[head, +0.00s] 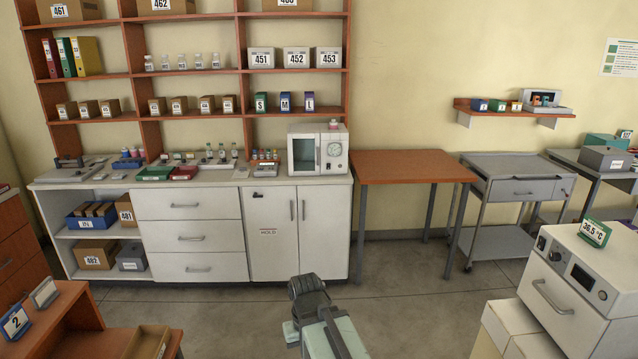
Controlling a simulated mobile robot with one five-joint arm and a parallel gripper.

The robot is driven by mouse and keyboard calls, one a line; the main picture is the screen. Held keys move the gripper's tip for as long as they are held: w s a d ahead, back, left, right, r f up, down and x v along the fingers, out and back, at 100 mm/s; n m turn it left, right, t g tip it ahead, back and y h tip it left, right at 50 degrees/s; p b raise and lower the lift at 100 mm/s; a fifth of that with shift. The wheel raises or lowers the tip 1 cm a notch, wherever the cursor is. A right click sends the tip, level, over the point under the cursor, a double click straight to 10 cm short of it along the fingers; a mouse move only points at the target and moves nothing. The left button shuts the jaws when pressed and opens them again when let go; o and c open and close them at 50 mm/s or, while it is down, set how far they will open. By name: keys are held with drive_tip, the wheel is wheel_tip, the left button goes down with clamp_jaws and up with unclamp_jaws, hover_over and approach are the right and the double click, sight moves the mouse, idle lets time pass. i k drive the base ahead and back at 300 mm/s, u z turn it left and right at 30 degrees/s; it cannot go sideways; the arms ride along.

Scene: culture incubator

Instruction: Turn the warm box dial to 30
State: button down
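A white box with a dark glass window and a large round dial (334,149) on its front stands on the right end of the white counter; it looks like the warm box (319,127). The dial's marks are too small to read. A second white appliance (570,275) with small knobs, a dark display and a green card reading 36.5 °C stands at the right; no label tells which one is called the warm box. My gripper (308,287) is low at the bottom middle, over the floor, well apart from both. Its fingers are not clear enough to judge.
The white counter (100,183) holds bottles, trays and racks below orange shelves. An orange-topped table (405,165) stands right of it, then a grey cart (510,165). A low orange unit (75,325) is at the lower left. The floor (400,280) before the counter is clear.

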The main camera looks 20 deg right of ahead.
sight(556, 257)
drive_tip(key=z, duration=1.6)
drive_tip(key=k, duration=1.3)
drive_tip(key=u, duration=1.05)
drive_tip(key=i, duration=1.5)
drive_tip(key=z, duration=0.4)
